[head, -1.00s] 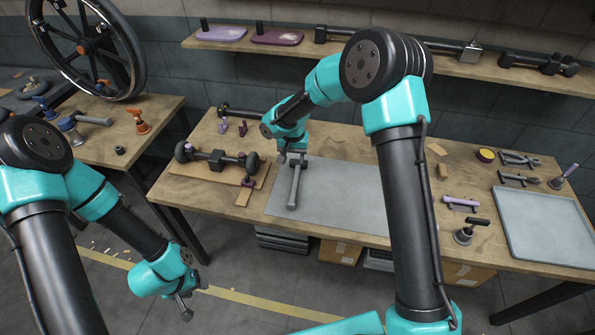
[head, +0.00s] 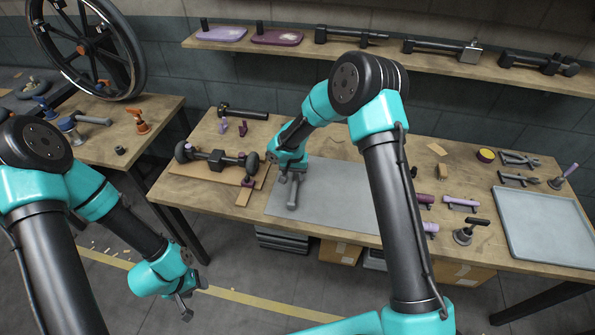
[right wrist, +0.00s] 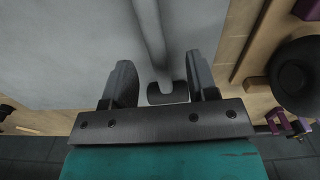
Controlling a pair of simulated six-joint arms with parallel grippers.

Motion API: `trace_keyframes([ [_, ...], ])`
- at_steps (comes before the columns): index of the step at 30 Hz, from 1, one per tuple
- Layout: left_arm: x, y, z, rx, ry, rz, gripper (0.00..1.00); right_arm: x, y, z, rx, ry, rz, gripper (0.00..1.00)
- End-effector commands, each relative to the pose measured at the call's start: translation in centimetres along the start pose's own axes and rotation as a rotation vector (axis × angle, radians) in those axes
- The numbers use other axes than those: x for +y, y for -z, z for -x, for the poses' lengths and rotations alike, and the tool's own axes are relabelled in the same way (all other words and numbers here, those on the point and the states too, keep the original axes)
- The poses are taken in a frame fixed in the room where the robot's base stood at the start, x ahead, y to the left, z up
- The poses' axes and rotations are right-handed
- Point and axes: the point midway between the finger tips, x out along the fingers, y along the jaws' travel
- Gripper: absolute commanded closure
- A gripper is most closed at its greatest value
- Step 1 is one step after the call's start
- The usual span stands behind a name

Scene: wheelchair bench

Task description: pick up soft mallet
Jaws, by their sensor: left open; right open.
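The soft mallet (head: 292,192) lies on the grey mat, its grey handle pointing toward the front edge. Its head end is partly hidden by my right gripper (head: 287,175) in the head view. In the right wrist view, the mallet's dark head (right wrist: 168,94) and pale handle (right wrist: 151,35) show between the two open fingers of my right gripper (right wrist: 163,80). The fingers straddle the head without closing on it; I cannot tell their exact height above the mat. My left gripper (head: 190,298) is open and empty, hanging low in front of the bench at the left.
The grey mat (head: 335,215) is mostly bare. An axle part with black wheels (head: 217,159) lies left of it on a wooden board. A grey tray (head: 545,222) and several small tools are at the right. A shelf (head: 390,60) runs along the back wall.

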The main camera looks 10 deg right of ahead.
Motion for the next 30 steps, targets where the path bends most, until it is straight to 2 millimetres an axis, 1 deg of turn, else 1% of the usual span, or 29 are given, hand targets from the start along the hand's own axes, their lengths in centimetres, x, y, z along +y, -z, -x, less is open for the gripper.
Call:
trace_keyframes([
  [9,0.0,0.0,0.0,0.0,0.0,0.0,0.49,0.6,-0.2,-4.0,-0.004,-0.002,0.0,0.47],
  [12,0.0,0.0,0.0,0.0,0.0,0.0,0.49,0.5,-0.1,-4.8,-0.002,0.0,0.001,0.47],
  [27,0.0,0.0,0.0,0.0,0.0,0.0,0.49,0.5,-0.1,-4.9,-0.002,0.0,0.0,0.47],
  [28,0.0,0.0,0.0,0.0,0.0,0.0,0.49,0.5,-0.1,-4.9,-0.002,0.0,0.0,0.48],
  [30,0.0,0.0,0.0,0.0,0.0,0.0,0.49,0.5,-0.1,-4.9,-0.002,0.0,0.0,0.54],
])
